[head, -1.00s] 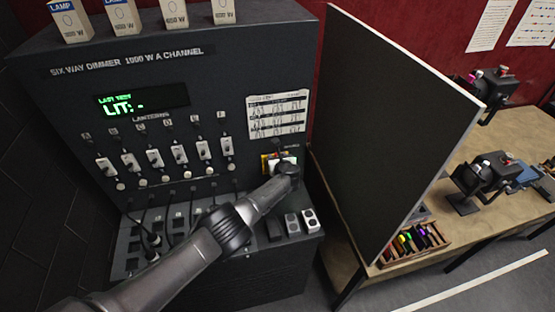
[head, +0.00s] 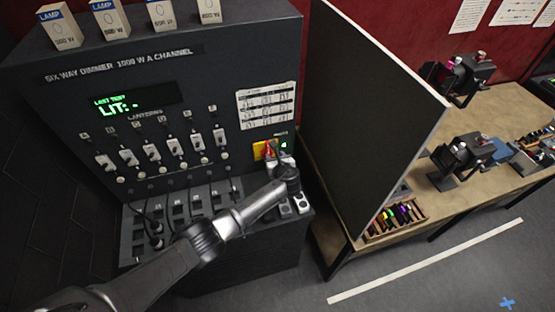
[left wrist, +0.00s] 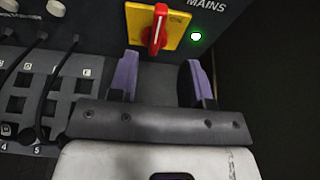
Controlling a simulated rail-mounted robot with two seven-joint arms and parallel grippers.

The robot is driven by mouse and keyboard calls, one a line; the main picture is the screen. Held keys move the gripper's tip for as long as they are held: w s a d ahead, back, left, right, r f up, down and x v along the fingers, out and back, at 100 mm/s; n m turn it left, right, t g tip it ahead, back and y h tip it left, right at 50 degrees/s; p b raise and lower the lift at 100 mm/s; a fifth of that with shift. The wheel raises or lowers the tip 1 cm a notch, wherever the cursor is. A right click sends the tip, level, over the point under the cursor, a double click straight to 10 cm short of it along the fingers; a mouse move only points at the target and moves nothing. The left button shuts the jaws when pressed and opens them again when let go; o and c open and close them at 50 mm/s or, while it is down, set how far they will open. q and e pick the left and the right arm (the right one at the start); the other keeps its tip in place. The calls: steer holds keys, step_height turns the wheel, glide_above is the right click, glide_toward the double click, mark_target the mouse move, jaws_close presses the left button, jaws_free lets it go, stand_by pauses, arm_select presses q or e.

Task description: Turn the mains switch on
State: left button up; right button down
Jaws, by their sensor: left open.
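The mains switch (left wrist: 157,30) is a red rotary handle on a yellow plate (left wrist: 176,28), under the word MAINS in the left wrist view. Its handle stands about upright. A green lamp (left wrist: 196,36) beside it is lit. In the head view the red switch (head: 268,149) and the lit green lamp (head: 284,143) show on the right of the dimmer panel. My left gripper (left wrist: 155,75) is open and empty, its two purple-grey fingers apart and just below the switch, not around the handle. In the head view my left gripper (head: 282,164) partly covers the area under the switch.
The dimmer cabinet (head: 210,65) carries several lantern switches, a display reading "LIT: -" and lamp boxes on top. Sockets with cables (left wrist: 40,90) lie left of my gripper.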

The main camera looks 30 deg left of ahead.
arm_select(q)
steer(key=shift+v, duration=1.7)
